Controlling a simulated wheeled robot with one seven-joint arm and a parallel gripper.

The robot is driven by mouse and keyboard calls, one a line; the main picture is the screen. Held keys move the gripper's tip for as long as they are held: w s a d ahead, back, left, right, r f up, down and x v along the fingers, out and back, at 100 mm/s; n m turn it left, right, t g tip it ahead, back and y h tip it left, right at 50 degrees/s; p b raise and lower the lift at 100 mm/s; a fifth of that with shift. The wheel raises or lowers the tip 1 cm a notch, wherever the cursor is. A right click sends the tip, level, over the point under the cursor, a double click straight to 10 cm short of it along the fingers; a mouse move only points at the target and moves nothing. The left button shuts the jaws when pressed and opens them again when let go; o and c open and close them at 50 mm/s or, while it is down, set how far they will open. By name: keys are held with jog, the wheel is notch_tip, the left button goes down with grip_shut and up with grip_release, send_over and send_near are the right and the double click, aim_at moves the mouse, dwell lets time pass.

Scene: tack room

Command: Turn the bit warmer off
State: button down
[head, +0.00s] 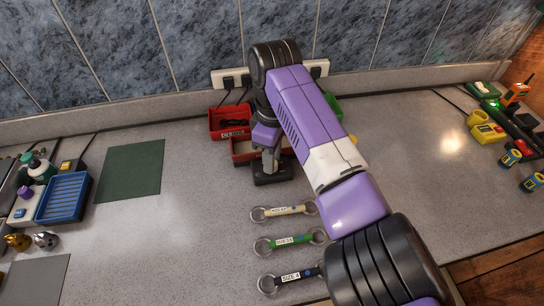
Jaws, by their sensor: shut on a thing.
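My gripper (271,164) points down at the back middle of the counter, at the front edge of the red trays. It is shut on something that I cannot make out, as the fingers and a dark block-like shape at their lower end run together. I cannot tell for certain which thing is the bit warmer, and no switch marking is legible. A white wall socket strip (230,77) with black plugs shows behind my arm, its middle hidden. A red tray (222,130) with dark contents stands to the left of my gripper.
Several labelled bits or snaffle-like tools (289,241) lie in front of my gripper. A green mat (130,170) and blue rack (62,197) are at left. Yellow and green devices (487,130) stand at right. My arm hides part of a green tray (332,104). The right-middle counter is bare.

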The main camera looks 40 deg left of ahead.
jog(key=c, duration=1.1)
grip_release()
jog(key=shift+c, duration=0.2)
jog(key=shift+r, duration=0.1)
jog(key=r, duration=0.4)
jog(key=r+b, duration=0.1)
jog(key=r, duration=0.2)
jog(key=shift+w+r, duration=0.2)
jog(key=shift+r, duration=0.15)
